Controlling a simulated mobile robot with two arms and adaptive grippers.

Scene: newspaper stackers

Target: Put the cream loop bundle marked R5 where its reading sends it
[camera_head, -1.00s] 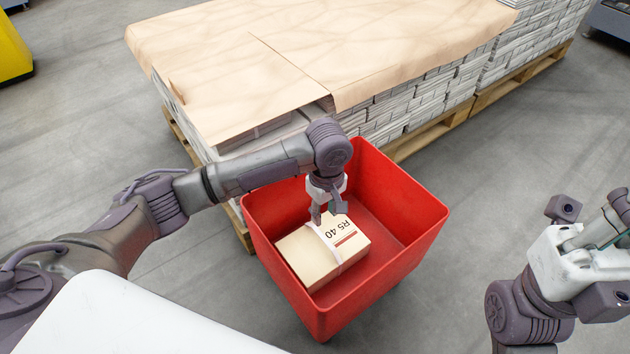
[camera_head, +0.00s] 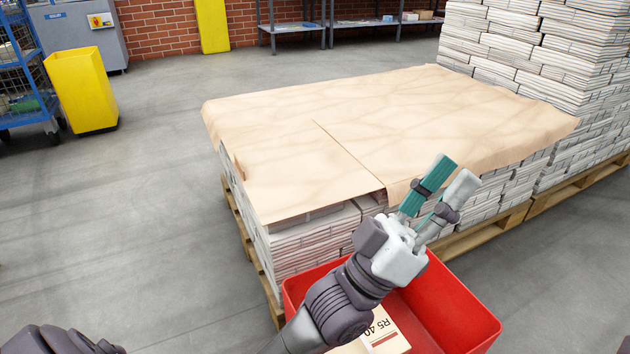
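The cream bundle marked R5 40 (camera_head: 388,334) lies in the red tub (camera_head: 462,312) at the bottom of the head view. Its marked face is up, and a pale band crosses it. Much of it is hidden by my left arm and the picture's lower edge. My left gripper (camera_head: 454,174) is raised above the tub, apart from the bundle. Its fingers point up and to the right, with a gap between them and nothing held. My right gripper is out of view.
A pallet load of papers under a brown paper sheet (camera_head: 300,135) stands behind the tub, with taller stacks (camera_head: 560,50) at right. A yellow bin (camera_head: 82,92), a blue cage cart (camera_head: 28,75) and shelves (camera_head: 350,22) stand farther back.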

